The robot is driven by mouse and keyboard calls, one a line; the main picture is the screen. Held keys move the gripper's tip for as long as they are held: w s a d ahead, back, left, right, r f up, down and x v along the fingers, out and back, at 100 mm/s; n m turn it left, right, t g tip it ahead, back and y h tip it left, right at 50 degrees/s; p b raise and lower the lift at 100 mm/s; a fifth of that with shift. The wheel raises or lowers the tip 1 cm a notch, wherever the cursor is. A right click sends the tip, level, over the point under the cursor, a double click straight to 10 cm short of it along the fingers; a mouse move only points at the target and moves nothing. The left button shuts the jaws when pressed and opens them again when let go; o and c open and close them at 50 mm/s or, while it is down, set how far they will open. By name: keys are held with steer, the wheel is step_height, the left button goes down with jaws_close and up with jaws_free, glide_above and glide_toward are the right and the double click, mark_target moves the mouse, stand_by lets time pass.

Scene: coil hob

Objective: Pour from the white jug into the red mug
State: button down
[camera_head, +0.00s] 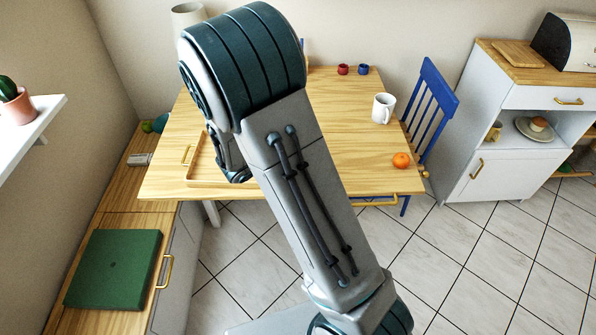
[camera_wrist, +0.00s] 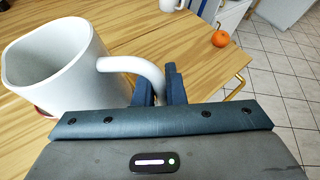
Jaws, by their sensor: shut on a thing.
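A white jug (camera_wrist: 60,65) fills the left of the wrist view, roughly upright with its mouth open. My gripper (camera_wrist: 161,88) is shut on its handle. What the jug holds does not show. A thin red edge (camera_wrist: 42,112) shows under the jug at the lower left; the jug hides the rest, so I cannot tell what it is. A small red mug (camera_head: 343,69) stands at the back of the table there, beside a small blue one (camera_head: 363,69).
A white mug (camera_head: 383,108) stands on the right of the wooden table (camera_head: 350,150). An orange (camera_head: 401,160) lies near its front right corner. A wooden tray (camera_head: 203,165) lies at the left. A blue chair (camera_head: 432,100) stands at the right. The table's middle right is clear.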

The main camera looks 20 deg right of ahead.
steer(key=g+p, duration=0.1)
steer(key=f+g+h+p, duration=0.1)
steer(key=g+p, duration=0.1)
steer(key=a+g+p, duration=0.1)
steer(key=shift+f+n+g, duration=0.3)
steer(key=shift+f+g, duration=0.05)
steer(key=shift+g, duration=0.05)
steer(key=shift+w+a+f, duration=0.1)
steer(key=shift+a+f, duration=0.05)
steer(key=shift+f, duration=0.05)
stand_by(0.6)
steer(key=shift+f, duration=0.1)
steer(key=shift+w+a+r+n+g+h+p, duration=0.15)
steer(key=shift+r+n+p, duration=0.25)
steer(key=shift+p, duration=0.75)
steer(key=shift+w+d+r+n+g+h+p, duration=0.15)
steer(key=shift+r+p, duration=0.4)
steer(key=shift+p, duration=0.6)
steer(key=shift+w+a+r+n+g+h+p, duration=0.1)
steer(key=shift+r+n+p, duration=0.35)
steer(key=shift+p, duration=0.7)
steer(key=shift+w+a+r+n+g+p, duration=0.1)
steer(key=shift+w+r+n+g+p, duration=0.35)
steer(key=shift+p, duration=0.65)
steer(key=shift+w+a+r+n+g+p, duration=0.15)
steer(key=shift+r+p, duration=0.5)
steer(key=shift+p, duration=0.4)
stand_by(0.7)
